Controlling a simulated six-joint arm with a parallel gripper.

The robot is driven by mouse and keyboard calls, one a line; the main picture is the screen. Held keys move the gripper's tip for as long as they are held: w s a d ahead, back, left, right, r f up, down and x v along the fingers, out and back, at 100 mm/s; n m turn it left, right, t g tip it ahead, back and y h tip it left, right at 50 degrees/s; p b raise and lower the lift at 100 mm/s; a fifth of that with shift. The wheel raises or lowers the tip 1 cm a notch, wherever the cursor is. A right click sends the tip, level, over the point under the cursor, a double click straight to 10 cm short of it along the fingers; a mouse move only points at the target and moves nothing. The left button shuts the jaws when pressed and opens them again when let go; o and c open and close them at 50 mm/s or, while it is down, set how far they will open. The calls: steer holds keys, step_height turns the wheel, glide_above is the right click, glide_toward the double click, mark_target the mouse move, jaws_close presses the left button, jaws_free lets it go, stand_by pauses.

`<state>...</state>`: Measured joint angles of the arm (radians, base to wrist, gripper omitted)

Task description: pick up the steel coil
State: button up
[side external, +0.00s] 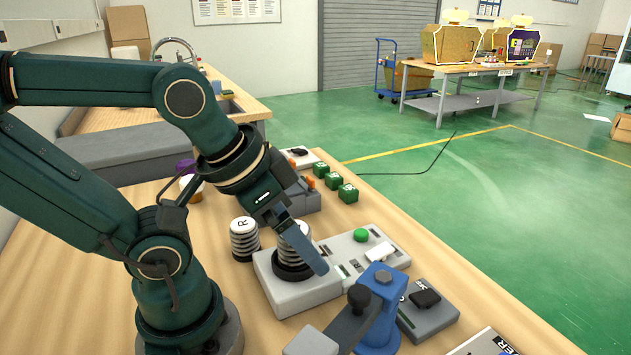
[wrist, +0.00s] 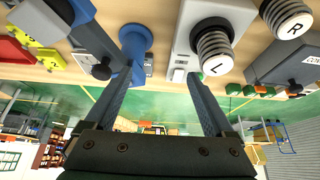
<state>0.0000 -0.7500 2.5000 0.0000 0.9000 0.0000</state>
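Two coils with silvery rings and white tops are in view. The coil marked L (wrist: 215,52) stands on a black base on a grey box; in the side view this coil (side external: 289,256) is partly covered by a finger of my gripper (side external: 308,250). The coil marked R (side external: 244,240) stands apart on the table to the left, and shows at the upper right of the wrist view (wrist: 288,18). In the wrist view my gripper (wrist: 138,45) has its fingers wide apart, with nothing held between them. The L coil lies just beyond the right finger there.
A blue stand (side external: 384,290) with a dark arm is close to the grey box (side external: 300,292); it also appears between my fingers in the wrist view (wrist: 135,42). A green button (side external: 361,235), green blocks (side external: 348,193) and a dark box (side external: 425,310) crowd the table (side external: 475,285).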

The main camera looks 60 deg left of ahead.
steer(key=s+a+f+m+g+y, duration=0.2)
steer(key=s+a+m+g+y, duration=0.35)
steer(key=a+m, duration=0.35)
steer(key=w+r+m+t+y, duration=0.1)
steer(key=w+r+m+y, duration=0.25)
steer(key=m+y, duration=0.35)
steer(key=shift+w+d+f+m+t, duration=0.6)
steer(key=shift+f+m, duration=0.45)
steer(key=shift+f, duration=0.3)
steer(key=shift+w+d+f+m+t, duration=0.6)
steer(key=shift+f+m, duration=0.4)
steer(key=shift+f, duration=0.35)
steer(key=shift+w+d+f+m+t, duration=0.5)
steer(key=shift+w+f+m+t, duration=0.15)
steer(key=shift+f+m, duration=0.55)
steer(key=x, duration=0.5)
steer(key=shift+f, duration=0.1)
